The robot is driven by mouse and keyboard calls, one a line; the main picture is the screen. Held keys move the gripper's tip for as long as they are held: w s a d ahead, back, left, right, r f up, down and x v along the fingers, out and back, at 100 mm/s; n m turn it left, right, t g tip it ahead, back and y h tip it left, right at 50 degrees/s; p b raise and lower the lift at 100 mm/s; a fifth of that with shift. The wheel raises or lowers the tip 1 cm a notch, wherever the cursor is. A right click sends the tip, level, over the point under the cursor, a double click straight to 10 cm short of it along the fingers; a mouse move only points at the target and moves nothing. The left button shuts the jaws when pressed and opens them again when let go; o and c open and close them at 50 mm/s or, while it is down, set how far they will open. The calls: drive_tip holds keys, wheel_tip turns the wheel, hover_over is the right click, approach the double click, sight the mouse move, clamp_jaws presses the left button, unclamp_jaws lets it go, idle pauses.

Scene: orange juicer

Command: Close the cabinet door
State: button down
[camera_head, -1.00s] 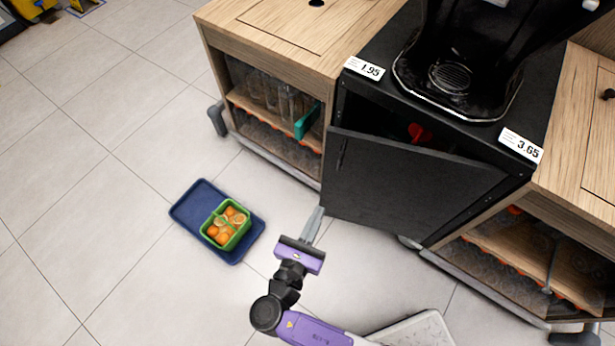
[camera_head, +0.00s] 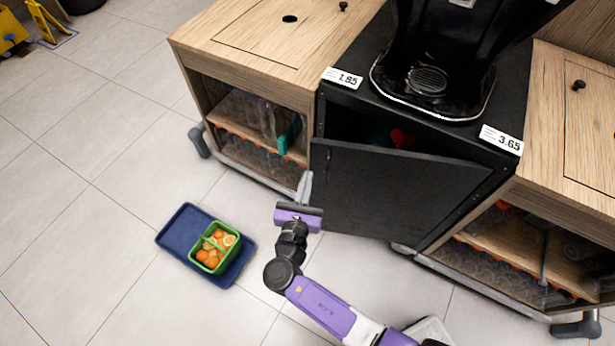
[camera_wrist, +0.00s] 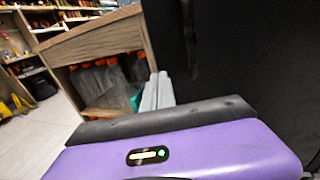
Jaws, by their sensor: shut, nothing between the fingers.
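The black cabinet door (camera_head: 395,195) stands partly open, hinged on its right side, with a gap at its left and upper edge. Inside the dark cabinet a red thing (camera_head: 401,138) shows. My gripper (camera_head: 304,186) is shut and empty, with its fingertips close to the door's free left edge; I cannot tell if they touch. In the wrist view the shut fingers (camera_wrist: 157,92) stand just left of the black door (camera_wrist: 235,50) and its dark handle.
The black juicer (camera_head: 440,60) stands on top of the cabinet. Wooden counters flank it, the left one (camera_head: 262,40) holding glass containers on its shelf. A blue tray (camera_head: 178,240) with a green box of oranges (camera_head: 214,250) lies on the floor at left.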

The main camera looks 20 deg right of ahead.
drive_tip(key=shift+w+d, duration=0.45)
drive_tip(key=shift+w, duration=0.1)
drive_tip(key=shift+w, duration=0.1)
